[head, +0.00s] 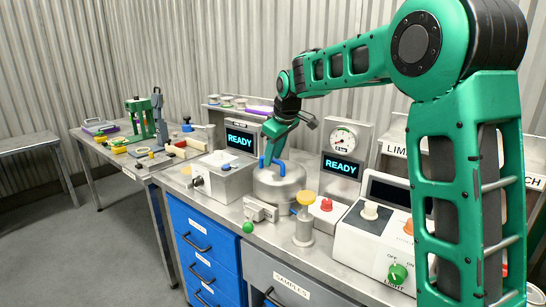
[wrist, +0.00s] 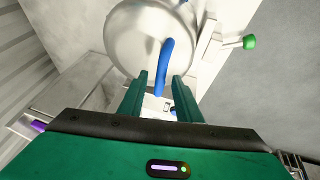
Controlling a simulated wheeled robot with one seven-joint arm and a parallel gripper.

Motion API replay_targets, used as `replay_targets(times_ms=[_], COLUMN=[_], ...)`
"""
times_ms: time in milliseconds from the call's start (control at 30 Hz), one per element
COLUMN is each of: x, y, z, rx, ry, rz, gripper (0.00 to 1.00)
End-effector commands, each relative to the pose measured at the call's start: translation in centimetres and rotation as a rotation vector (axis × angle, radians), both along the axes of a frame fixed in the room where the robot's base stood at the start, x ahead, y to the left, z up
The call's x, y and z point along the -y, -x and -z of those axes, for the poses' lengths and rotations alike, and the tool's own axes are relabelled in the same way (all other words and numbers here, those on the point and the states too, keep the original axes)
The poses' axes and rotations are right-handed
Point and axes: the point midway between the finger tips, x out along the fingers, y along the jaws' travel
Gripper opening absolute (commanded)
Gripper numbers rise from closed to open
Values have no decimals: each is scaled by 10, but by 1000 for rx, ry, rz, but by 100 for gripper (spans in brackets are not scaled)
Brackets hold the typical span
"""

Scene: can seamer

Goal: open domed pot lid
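A silver domed pot (head: 279,187) stands on the bench with its lid on. In the wrist view the silver dome (wrist: 135,35) fills the top middle. A blue handle (wrist: 166,58) rises from the lid; it also shows in the head view (head: 271,162). My gripper (wrist: 161,77) is open, and the near end of the handle lies between its two green fingertips in the picture. Gaps show on both sides, so I see no grip. In the head view my gripper (head: 270,150) is right above the pot, at the handle.
A box with a READY screen (head: 240,139) stands behind left of the pot, a gauge panel (head: 343,150) behind right. A green ball knob (head: 248,227) and a yellow-topped post (head: 305,220) stand in front. A white control box (head: 375,240) is at right.

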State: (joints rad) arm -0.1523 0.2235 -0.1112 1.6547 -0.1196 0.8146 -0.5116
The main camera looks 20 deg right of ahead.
Motion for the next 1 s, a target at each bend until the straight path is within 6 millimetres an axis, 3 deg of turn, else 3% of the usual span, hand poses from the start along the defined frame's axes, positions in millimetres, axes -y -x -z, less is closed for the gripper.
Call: replay_targets(times_ms=[100, 233, 667, 1000], x=[0, 0, 4, 22], y=[0, 0, -3, -14], z=[0, 0, -4, -20], rx=[0, 0, -11, -77], ry=[0, 0, -18, -108], rz=[0, 0, 3, 7], gripper=[31, 0, 0, 0])
